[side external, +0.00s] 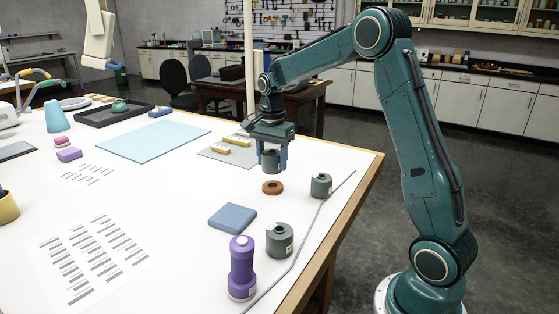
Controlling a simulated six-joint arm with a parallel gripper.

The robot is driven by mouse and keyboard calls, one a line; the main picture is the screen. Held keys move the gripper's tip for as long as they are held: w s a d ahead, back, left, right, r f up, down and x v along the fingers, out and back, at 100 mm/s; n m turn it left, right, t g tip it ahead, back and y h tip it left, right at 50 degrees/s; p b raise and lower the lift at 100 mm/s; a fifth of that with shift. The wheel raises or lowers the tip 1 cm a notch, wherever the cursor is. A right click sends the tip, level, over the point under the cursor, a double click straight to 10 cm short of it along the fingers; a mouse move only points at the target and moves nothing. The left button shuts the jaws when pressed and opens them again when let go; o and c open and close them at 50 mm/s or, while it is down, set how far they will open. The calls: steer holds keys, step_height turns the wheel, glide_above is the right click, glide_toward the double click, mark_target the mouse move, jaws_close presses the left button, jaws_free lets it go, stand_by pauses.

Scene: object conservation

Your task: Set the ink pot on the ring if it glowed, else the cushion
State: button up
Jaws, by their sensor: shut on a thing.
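My gripper (271,157) is shut on a dark grey-green ink pot (271,163), held upright above the table. Just below it lies a brown ring (272,188), with a visible gap between them. A flat blue cushion (232,218) lies nearer the camera, to the left of the ring. Two similar pots stand on the table: one (321,185) right of the ring, the other (279,240) right of and nearer than the cushion. No glow shows on any pot. The fingers partly hide the held pot's sides.
A purple bottle (242,268) stands near the front pot. A grey cable (305,243) runs along the table's right side. A light blue mat (153,141) and printed sheet (92,256) lie left.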

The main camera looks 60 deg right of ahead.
mark_target(272, 172)
steer(key=shift+f, duration=2.2)
steer(key=shift+f, duration=0.1)
steer(key=o, duration=1.1)
steer(key=shift+c, duration=0.2)
step_height(272, 172, up, 12)
steer(key=shift+r, duration=0.1)
